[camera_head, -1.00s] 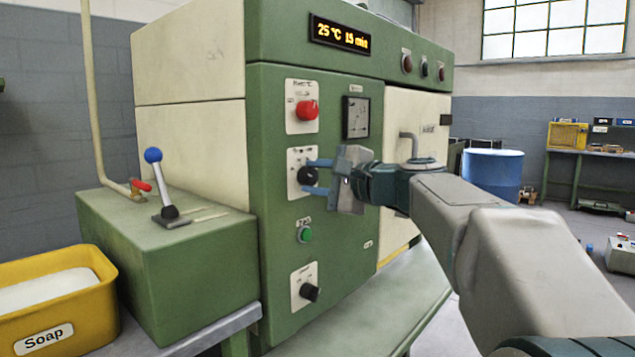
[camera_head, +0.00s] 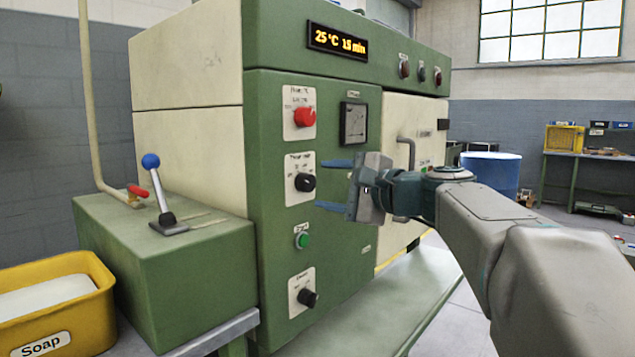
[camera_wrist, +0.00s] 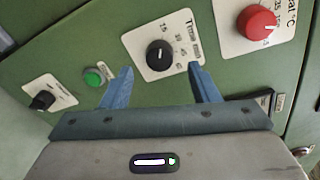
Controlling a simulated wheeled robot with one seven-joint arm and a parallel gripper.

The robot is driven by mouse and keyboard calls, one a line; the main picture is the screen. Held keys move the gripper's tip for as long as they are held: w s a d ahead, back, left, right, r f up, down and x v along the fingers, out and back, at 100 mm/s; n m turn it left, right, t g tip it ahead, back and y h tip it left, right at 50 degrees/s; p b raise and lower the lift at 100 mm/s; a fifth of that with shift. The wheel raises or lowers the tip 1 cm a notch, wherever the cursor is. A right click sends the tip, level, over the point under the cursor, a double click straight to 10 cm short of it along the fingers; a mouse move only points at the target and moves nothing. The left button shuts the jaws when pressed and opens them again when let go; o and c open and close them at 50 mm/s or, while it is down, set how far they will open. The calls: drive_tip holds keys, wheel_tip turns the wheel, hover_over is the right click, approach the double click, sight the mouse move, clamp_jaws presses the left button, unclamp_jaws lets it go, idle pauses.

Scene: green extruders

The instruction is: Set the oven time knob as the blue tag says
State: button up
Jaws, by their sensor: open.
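The oven (camera_head: 275,215) is a green and cream cabinet. Its display (camera_head: 338,40) reads 25 °C 15 min. The black time knob (camera_head: 305,182) sits on a white dial plate in the middle of the panel. In the wrist view the time knob (camera_wrist: 159,55) lies ahead of and between the fingers, under a partly legible "Tim" label. My gripper (camera_head: 337,185) is open, its blue fingers apart and clear of the knob, to its right in the head view. It also shows in the wrist view (camera_wrist: 160,88). I see no blue tag in these frames.
A red knob (camera_head: 305,117) is above the time knob; a green button (camera_head: 302,241) and another black knob (camera_head: 308,298) are below. A door handle (camera_head: 406,150) is behind my gripper. A blue-balled lever (camera_head: 161,190) and yellow soap bin (camera_head: 60,300) stand left.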

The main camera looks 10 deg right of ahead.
drive_tip(key=p+v, duration=0.1)
drive_tip(key=v, duration=0.8)
drive_tip(key=shift+s, duration=0.25)
drive_tip(key=shift+d, duration=0.1)
drive_tip(key=s+a+f+n+g+h+p, duration=0.3)
drive_tip(key=s+a+f+n+g+p, duration=0.35)
drive_tip(key=p, duration=0.75)
drive_tip(key=s+n+g+h+p, duration=0.5)
drive_tip(key=s+n+p, duration=0.3)
drive_tip(key=p, duration=0.5)
drive_tip(key=shift+s+a+f+h+p, duration=0.3)
drive_tip(key=shift+s+f+h, duration=0.2)
drive_tip(key=shift+s+h, duration=0.25)
